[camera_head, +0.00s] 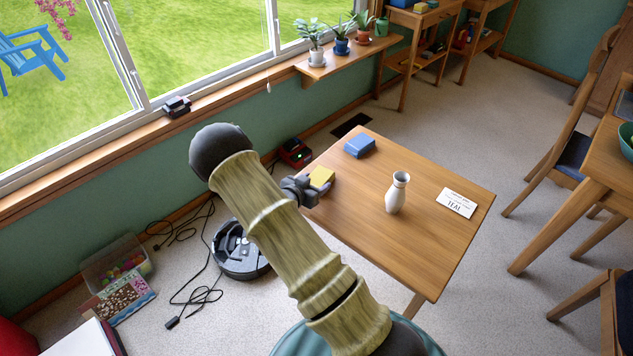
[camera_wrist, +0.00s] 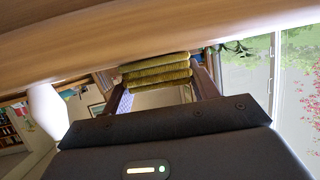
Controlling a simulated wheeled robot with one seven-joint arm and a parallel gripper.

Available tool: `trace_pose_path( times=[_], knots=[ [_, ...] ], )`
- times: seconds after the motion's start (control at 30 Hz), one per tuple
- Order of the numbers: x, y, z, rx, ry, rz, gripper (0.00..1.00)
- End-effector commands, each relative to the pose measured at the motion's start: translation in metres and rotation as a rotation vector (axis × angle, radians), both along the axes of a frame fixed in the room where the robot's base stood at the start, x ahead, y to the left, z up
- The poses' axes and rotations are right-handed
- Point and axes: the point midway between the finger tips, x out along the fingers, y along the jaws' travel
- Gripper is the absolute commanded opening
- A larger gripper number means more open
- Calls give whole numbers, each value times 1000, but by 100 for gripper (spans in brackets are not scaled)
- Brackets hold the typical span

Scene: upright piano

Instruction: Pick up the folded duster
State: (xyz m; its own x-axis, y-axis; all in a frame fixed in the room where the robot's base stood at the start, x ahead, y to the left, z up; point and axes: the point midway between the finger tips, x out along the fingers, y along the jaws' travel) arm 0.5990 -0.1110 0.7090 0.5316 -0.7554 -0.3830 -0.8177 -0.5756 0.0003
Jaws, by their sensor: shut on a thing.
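The folded duster (camera_head: 321,178) is a small yellow folded cloth at the left edge of the wooden table (camera_head: 430,240). In the wrist view the duster (camera_wrist: 157,72) shows as stacked yellow-green layers between my two dark fingers. My gripper (camera_head: 303,188) is shut on it from the left side; my arm hides part of the gripper in the head view. The table surface fills the top of the tilted wrist view, close to the duster. I cannot tell whether the duster still touches the table.
A blue block (camera_head: 359,145) lies behind the duster. A white vase (camera_head: 396,194) stands mid-table, with a printed card (camera_head: 456,202) to its right. A windowsill with potted plants (camera_head: 315,45) is behind. A round robot vacuum (camera_head: 240,252) and cables lie on the floor at left.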

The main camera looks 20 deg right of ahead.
Motion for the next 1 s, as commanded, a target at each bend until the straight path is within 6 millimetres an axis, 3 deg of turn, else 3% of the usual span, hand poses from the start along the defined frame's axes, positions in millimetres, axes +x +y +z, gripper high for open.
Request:
trace_pose_path(
  times=[0.17, 0.6, 1.0],
  knots=[
    [0, 0, 16, 1, -3, -1, 37],
    [0, 0, 93, 1, -3, -1, 37],
    [0, 0, 100, -1, 0, -1, 37]
  ],
)
